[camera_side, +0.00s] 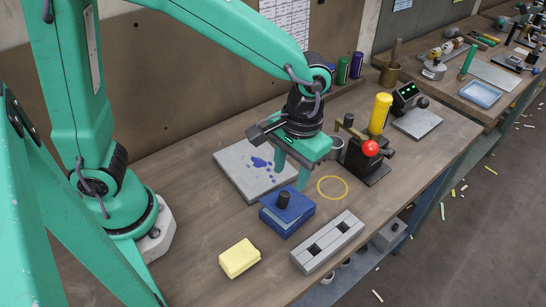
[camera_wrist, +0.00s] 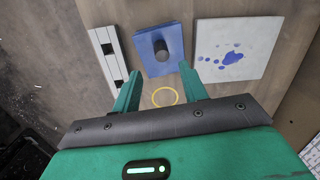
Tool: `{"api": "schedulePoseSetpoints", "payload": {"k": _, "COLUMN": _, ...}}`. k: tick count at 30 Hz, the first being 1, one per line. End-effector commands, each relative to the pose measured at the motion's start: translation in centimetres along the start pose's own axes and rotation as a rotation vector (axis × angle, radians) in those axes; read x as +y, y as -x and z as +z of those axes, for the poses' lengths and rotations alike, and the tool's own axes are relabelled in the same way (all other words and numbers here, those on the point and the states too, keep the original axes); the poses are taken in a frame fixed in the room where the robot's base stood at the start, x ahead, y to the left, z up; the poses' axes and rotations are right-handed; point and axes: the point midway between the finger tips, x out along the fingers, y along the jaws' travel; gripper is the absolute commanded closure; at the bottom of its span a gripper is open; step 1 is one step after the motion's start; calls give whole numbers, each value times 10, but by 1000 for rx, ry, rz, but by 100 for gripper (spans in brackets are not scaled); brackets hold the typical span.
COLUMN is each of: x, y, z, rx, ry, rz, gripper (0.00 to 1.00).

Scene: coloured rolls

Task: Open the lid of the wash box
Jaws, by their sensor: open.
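The wash box (camera_side: 290,228) is a blue box on the bench in the middle of the side view. Its blue lid (camera_side: 303,207) looks closed, and a dark round knob (camera_side: 284,199) stands on top. In the wrist view the lid (camera_wrist: 147,64) and knob (camera_wrist: 161,49) show at top centre, beyond my fingertips. My gripper (camera_side: 290,180) has its green fingers apart, pointing down, above and just behind the box in the side view. Nothing is between the fingers, and they look clear of the knob.
A grey plate (camera_side: 238,168) with blue stains lies behind the box. A grey slotted block (camera_side: 328,243) stands in front right and a yellow sponge (camera_side: 239,258) front left. A yellow ring (camera_side: 332,189), a black device with a red ball (camera_side: 371,149) and a yellow roll (camera_side: 380,113) are right.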

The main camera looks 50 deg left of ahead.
Motion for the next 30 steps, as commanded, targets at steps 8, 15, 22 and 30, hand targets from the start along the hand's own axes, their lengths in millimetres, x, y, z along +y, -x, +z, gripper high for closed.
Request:
{"api": "schedulePoseSetpoints", "payload": {"k": 8, "x": 0, "y": 19, "z": 0, "rx": 0, "ry": 0, "rz": 0, "gripper": 57}}
{"api": "schedulePoseSetpoints", "payload": {"k": 15, "x": 0, "y": 19, "z": 0, "rx": 0, "ry": 0, "rz": 0, "gripper": 57}}
{"api": "schedulePoseSetpoints", "payload": {"k": 22, "x": -3, "y": 16, "z": 3, "rx": 26, "ry": 6, "rz": 20, "gripper": 57}}
{"api": "schedulePoseSetpoints", "payload": {"k": 30, "x": -9, "y": 10, "z": 8, "rx": 83, "ry": 18, "rz": 63, "gripper": 57}}
